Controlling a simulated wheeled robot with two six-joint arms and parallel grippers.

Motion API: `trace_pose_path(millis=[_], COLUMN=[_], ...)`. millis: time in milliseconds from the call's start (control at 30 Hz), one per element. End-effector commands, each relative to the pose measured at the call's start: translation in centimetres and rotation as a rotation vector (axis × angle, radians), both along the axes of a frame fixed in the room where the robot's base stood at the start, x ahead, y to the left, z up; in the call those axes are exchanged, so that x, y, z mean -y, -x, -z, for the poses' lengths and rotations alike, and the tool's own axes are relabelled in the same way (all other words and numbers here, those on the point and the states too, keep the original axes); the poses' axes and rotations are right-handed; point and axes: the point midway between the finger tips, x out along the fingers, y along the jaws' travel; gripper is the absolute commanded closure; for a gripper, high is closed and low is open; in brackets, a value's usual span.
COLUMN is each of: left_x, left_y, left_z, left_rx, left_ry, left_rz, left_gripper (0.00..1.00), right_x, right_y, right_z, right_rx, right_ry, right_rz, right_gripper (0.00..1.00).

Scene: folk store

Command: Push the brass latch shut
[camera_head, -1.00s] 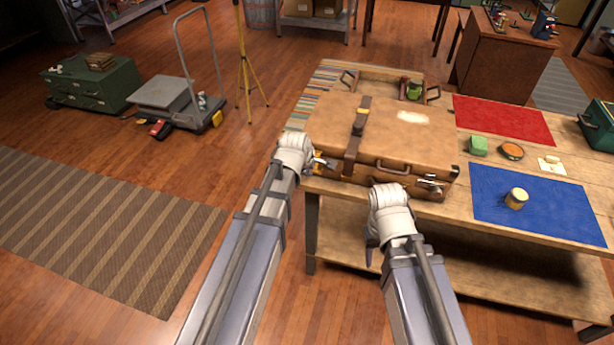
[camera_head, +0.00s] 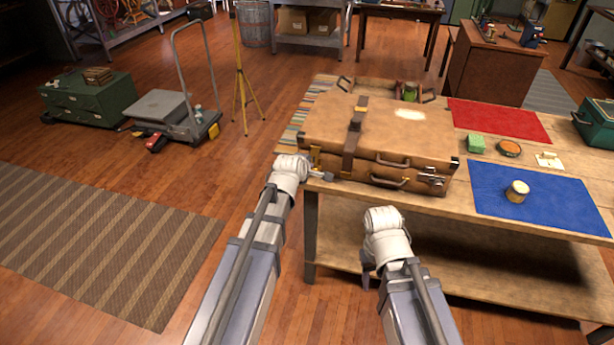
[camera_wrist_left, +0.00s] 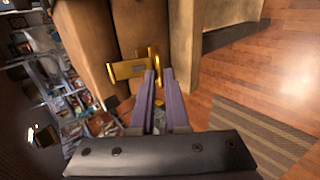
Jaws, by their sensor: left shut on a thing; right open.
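A tan suitcase (camera_head: 385,130) lies closed on the wooden workbench (camera_head: 455,205). The brass latch (camera_head: 315,157) is at the left end of its front. In the left wrist view the brass latch (camera_wrist_left: 130,68) has a plate on the case and an arm standing out near my fingertips. My left gripper (camera_head: 322,176) is at the case's front left corner; in the left wrist view its fingers (camera_wrist_left: 160,72) are close together at the latch arm, the contact partly hidden. My right gripper (camera_head: 367,280) is open and empty, low in front of the bench, its fingers mostly hidden.
Another latch (camera_head: 432,179) and a handle (camera_head: 390,182) are on the case front.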

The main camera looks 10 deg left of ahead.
Motion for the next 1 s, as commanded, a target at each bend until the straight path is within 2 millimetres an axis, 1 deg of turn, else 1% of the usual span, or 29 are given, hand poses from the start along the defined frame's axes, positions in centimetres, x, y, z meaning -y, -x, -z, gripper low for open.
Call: trace_pose_path(millis=[33, 267, 367, 600, 700, 833, 1000], left_x=[0.0, 0.0, 0.0, 0.1, 0.1, 0.2, 0.2], left_y=[0.0, -0.3, -0.4, -1.1, -1.4, -1.7, -1.9], left_z=[0.6, 1.4, 1.9, 3.2, 3.3, 3.4, 3.4], left_rx=[0.017, 0.107, 0.155, 0.308, 0.363, 0.418, 0.463], left_ry=[0.002, 0.004, 0.007, 0.012, 0.013, 0.017, 0.018], left_rz=[0.000, 0.000, 0.000, 0.001, 0.002, 0.002, 0.002], left_gripper=[1.00, 1.00, 1.00, 1.00, 1.00, 1.00, 1.00], right_x=[0.0, 0.0, 0.0, 0.0, 0.0, 0.0, 0.0], right_y=[0.0, 0.0, 0.0, 0.0, 0.0, 0.0, 0.0], right_z=[0.9, 3.3, 4.7, 8.9, 10.2, 11.5, 12.4], right_rx=[0.000, 0.000, 0.000, 0.000, 0.000, 0.000, 0.000], right_ry=[0.000, 0.000, 0.000, 0.000, 0.000, 0.000, 0.000], right_rz=[0.000, 0.000, 0.000, -0.001, -0.001, -0.001, -0.001], right_gripper=[0.50, 0.50, 0.50, 0.50, 0.50, 0.50, 0.50])
